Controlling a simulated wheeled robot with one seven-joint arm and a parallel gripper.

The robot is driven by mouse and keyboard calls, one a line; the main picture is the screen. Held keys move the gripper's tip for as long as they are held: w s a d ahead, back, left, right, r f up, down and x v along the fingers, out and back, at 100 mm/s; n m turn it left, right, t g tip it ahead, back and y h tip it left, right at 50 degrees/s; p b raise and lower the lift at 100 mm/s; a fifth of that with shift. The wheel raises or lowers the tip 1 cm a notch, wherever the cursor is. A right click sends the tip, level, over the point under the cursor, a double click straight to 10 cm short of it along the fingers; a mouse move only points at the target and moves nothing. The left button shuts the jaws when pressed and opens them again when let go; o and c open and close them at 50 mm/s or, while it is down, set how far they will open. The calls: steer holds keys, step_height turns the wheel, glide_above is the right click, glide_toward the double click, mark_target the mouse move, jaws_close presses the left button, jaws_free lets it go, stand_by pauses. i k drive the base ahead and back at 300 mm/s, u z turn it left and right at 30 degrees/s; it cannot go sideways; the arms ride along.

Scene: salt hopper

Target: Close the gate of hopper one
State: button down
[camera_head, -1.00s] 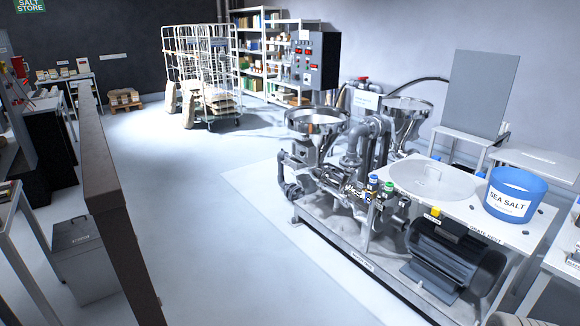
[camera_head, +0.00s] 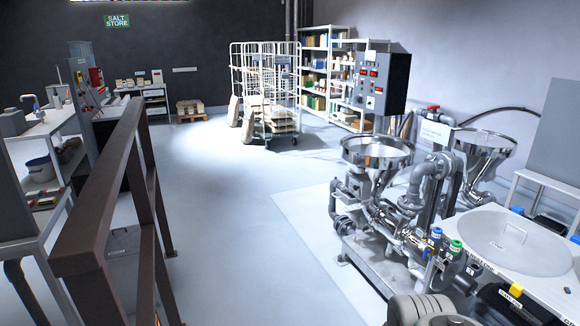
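Two steel hoppers stand on the machine skid at the right: a nearer funnel (camera_head: 377,153) and a farther funnel (camera_head: 484,148). I cannot read which one is hopper one. Below the nearer funnel are metal pipes and fittings (camera_head: 385,212). A gate is too small to make out there, so I cannot tell whether it is open or shut. Blue and green capped fittings (camera_head: 446,240) sit in front of the pipework. A rounded grey part at the bottom edge appears to be my arm. My gripper is not in view.
A brown railing (camera_head: 100,205) stands at the left, beside a workbench (camera_head: 45,130). Clear floor (camera_head: 240,230) lies between railing and skid. A control box (camera_head: 383,82), wire cages (camera_head: 265,90) and shelves (camera_head: 325,75) stand behind. A round lid (camera_head: 515,240) lies at the right.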

mark_target(346, 198)
steer(key=u, duration=0.7)
steer(key=i, duration=4.65)
steer(key=z, duration=1.45)
steer(key=i, duration=0.8)
steer(key=z, duration=0.25)
